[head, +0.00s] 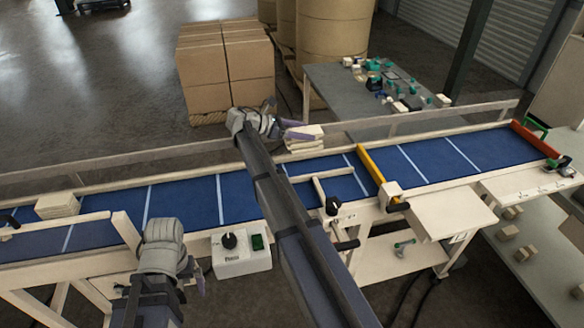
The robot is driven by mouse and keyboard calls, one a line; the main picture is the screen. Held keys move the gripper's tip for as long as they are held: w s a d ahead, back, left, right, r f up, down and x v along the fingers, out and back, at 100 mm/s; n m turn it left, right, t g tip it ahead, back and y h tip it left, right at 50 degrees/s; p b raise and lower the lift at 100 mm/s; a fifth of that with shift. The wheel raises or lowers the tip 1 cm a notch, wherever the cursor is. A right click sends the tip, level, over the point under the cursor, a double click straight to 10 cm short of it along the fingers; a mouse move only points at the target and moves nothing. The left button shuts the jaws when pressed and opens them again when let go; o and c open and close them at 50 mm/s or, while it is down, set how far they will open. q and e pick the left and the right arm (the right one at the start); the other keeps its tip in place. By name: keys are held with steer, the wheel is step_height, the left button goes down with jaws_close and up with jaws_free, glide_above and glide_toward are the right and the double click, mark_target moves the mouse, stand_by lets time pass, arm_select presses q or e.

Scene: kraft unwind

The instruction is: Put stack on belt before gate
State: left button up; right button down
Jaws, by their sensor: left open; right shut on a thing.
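A small stack of cream, flat pieces (303,143) is at the far rail of the blue belt, left of the yellow gate bar (371,165). My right gripper (290,130) reaches across the belt and is shut on this stack from its left side. I cannot tell whether the stack touches anything below it. A second cream stack (58,205) sits on the belt (185,200) at the far left. My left gripper (190,274) is low, in front of the belt's near edge; it is open, with its fingers mostly hidden by its wrist.
A control box (241,252) with a black knob stands at the near side. A cream bracket (318,188) reaches over the belt left of the gate. Beyond are cartons (226,65) and a grey table (345,100) with small parts. Belt beyond the gate is clear.

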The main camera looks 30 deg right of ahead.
mark_target(303, 147)
steer(key=shift+f+b, duration=3.15)
steer(key=shift+s+f, duration=0.1)
step_height(303, 147, down, 4)
steer(key=b, duration=0.3)
steer(key=shift+r+b, duration=0.25)
steer(key=shift+b, duration=0.1)
steer(key=shift+f, duration=0.15)
jaws_free()
